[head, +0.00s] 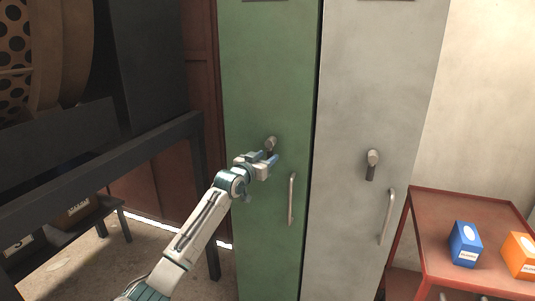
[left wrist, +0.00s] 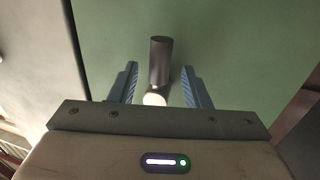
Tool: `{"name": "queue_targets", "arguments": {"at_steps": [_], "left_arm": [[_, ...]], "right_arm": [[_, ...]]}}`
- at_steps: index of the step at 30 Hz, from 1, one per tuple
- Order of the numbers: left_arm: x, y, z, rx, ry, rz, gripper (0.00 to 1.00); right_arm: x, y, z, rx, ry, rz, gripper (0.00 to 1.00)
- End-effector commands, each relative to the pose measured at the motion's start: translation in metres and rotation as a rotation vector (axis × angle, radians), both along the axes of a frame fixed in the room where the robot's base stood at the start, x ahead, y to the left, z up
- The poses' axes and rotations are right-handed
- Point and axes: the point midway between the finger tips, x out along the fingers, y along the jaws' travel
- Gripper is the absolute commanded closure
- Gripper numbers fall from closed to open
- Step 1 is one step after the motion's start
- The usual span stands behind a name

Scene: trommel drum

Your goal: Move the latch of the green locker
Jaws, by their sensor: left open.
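The green locker (head: 262,70) stands upright in the middle of the head view, with its door closed. Its latch (head: 271,142) is a small grey knob with a short lever, partly hidden by my left gripper (head: 268,161). In the left wrist view the latch (left wrist: 160,62) is a dark cylinder with a pale end, between the two blue fingers of my left gripper (left wrist: 159,88). The fingers are open, with a gap on each side of the latch. A vertical handle (head: 291,199) is on the green door, below and right of the latch. My right gripper is not in view.
A grey locker (head: 375,80) with its own latch (head: 372,164) and handle (head: 387,216) stands directly to the right. A red table (head: 465,205) at the right holds blue (head: 465,244) and orange (head: 520,254) boxes. A dark metal frame (head: 110,155) stands at the left.

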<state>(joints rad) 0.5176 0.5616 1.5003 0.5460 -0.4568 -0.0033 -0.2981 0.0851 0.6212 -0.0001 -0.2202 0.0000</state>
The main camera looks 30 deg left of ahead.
Motion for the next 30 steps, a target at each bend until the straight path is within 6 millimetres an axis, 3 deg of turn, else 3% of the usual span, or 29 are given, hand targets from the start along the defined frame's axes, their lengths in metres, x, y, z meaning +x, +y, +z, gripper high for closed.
{"name": "queue_targets", "arguments": {"at_steps": [5, 14, 21, 30], "left_arm": [[0.0126, 0.0001, 0.0001, -0.001, 0.001, 0.000, 0.57], [0.0144, 0.0000, -0.0009, 0.001, 0.001, -0.001, 0.57], [0.0142, 0.0001, -0.0008, 0.000, 0.001, 0.000, 1.00], [0.0140, 0.0008, -0.0011, 0.015, 0.005, 0.000, 1.00]], "right_arm": [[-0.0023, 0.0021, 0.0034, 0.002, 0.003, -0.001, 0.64], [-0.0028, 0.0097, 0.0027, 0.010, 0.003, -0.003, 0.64], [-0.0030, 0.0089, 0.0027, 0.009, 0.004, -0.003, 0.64], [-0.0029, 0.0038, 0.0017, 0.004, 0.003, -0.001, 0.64]]}}
